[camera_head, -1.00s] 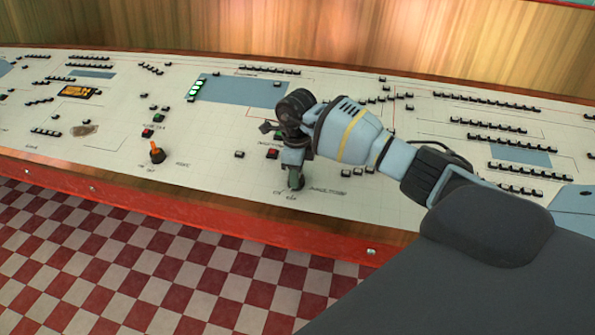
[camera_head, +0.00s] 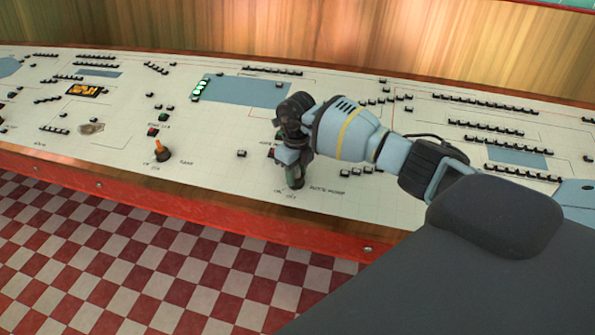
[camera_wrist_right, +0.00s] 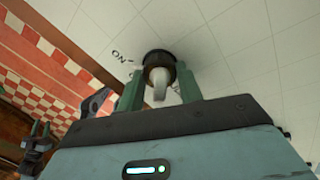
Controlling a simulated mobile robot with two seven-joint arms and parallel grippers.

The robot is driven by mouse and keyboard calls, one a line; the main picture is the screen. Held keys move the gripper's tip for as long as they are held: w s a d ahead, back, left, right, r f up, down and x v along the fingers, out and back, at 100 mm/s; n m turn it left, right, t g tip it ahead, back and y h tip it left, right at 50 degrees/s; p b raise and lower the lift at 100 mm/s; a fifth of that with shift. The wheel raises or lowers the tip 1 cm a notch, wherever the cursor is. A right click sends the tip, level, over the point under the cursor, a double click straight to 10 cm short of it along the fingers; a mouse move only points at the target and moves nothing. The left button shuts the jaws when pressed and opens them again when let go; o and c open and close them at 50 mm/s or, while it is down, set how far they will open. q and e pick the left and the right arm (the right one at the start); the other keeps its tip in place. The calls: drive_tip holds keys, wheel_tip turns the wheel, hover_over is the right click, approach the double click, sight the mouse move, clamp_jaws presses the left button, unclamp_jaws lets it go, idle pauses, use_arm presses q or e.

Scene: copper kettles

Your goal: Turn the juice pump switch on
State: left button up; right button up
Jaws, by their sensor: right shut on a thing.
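My right gripper (camera_head: 294,180) reaches down to a small switch near the front edge of the console, with printed lettering beside it too small to read surely. In the right wrist view the switch (camera_wrist_right: 158,75) has a dark round base and a pale lever. The two green fingertips of the right gripper (camera_wrist_right: 158,88) stand on either side of that lever, shut on it. The word "ON" is printed left of the base. In the head view the gripper mostly hides the switch.
A second switch with an orange lever (camera_head: 160,150) stands to the left on the pale console (camera_head: 225,170). Rows of small dark buttons (camera_head: 490,128) and blue panels (camera_head: 245,92) lie behind. A red front edge (camera_head: 210,220) borders the checkered floor.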

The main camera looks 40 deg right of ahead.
drive_tip(key=shift+m, duration=0.5)
idle(0.3)
drive_tip(key=o, duration=1)
drive_tip(key=shift+r, duration=0.1)
wheel_tip(320, 180, up, 8)
drive_tip(key=shift+f, duration=0.2)
